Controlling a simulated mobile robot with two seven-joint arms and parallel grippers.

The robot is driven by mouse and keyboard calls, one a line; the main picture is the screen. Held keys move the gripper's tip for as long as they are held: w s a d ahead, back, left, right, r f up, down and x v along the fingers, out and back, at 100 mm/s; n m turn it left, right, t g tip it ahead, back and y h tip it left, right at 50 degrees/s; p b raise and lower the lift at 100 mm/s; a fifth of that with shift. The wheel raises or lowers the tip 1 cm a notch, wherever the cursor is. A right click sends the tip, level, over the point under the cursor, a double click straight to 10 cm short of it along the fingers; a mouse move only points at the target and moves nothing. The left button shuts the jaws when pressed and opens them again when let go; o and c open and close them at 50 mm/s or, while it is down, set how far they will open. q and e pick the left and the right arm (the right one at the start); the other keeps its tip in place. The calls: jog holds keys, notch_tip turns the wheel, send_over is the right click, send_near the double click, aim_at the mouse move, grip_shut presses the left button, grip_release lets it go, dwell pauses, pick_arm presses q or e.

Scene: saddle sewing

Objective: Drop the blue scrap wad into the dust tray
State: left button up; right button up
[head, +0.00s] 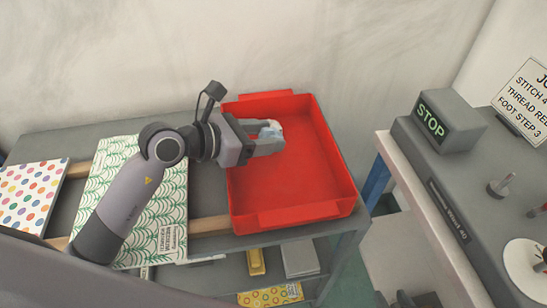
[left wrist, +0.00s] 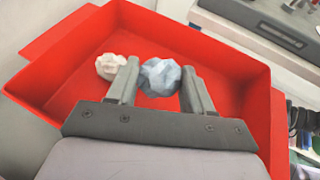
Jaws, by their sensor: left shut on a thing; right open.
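The blue scrap wad (left wrist: 160,77) is a pale blue crumpled lump between the two fingers of my left gripper (left wrist: 157,88), which is shut on it. In the head view the left gripper (head: 270,138) reaches over the left part of the red dust tray (head: 310,185), with the wad (head: 276,129) partly hidden by the fingers. The tray is a shallow open box with sloped walls; its rim also shows in the left wrist view (left wrist: 225,60). My right gripper is not in view.
A cream crumpled wad (left wrist: 110,66) lies in the tray beside the left finger. Patterned sheets, one green (head: 115,160) and one dotted (head: 30,190), lie left of the tray. A grey machine with a STOP box (head: 445,120) stands to the right, across a gap.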

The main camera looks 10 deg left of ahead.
pick_arm(q)
jog(key=o, duration=1.1)
jog(key=shift+b+v, duration=0.35)
jog(key=shift+v, duration=3.25)
jog(key=shift+s, duration=0.1)
